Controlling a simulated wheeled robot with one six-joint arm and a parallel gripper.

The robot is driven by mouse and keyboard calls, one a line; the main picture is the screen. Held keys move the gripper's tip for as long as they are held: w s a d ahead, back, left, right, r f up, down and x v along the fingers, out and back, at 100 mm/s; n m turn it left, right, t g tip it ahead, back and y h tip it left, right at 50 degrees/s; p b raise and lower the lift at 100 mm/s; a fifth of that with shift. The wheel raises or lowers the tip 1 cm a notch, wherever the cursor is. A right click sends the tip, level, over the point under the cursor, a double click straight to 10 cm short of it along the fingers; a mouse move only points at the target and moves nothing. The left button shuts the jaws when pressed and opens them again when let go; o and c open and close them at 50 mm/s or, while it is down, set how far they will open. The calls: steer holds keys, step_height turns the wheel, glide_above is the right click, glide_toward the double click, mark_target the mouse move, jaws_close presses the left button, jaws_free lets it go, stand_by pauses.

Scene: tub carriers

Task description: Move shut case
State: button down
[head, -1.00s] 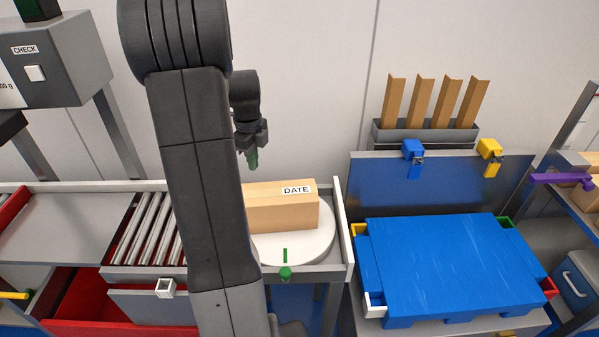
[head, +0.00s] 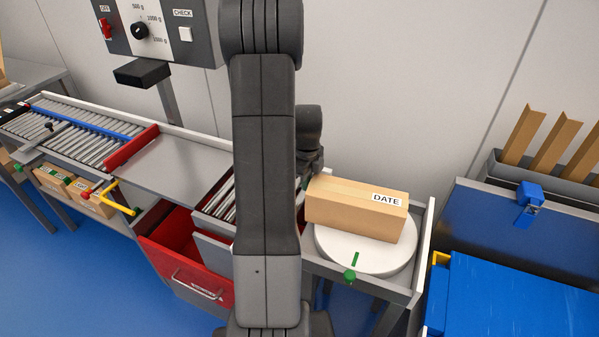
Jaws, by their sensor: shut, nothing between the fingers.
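A closed cardboard case (head: 350,208) with a white DATE label lies on a round white turntable (head: 352,256) at the end of the conveyor line. My gripper (head: 306,183) is at the case's left back end, partly hidden by my own arm. It is shut and holds nothing. I cannot tell whether its fingertips touch the case.
A grey plate (head: 172,168) and a red stop (head: 130,146) lie left of my arm, with a roller conveyor (head: 60,140) beyond. A red drawer (head: 185,255) stands open below. A control box (head: 160,35) stands behind.

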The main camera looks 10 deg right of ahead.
mark_target(322, 188)
steer(key=shift+s+d+f, duration=0.1)
steer(key=shift+s+d, duration=0.1)
steer(key=shift+d, duration=0.1)
steer(key=shift+s+d, duration=0.25)
steer(key=s+d+b, duration=0.1)
steer(key=s+d, duration=0.1)
steer(key=d, duration=0.1)
steer(key=shift+s, duration=0.35)
steer(key=shift+w+a, duration=0.1)
steer(key=shift+w, duration=0.05)
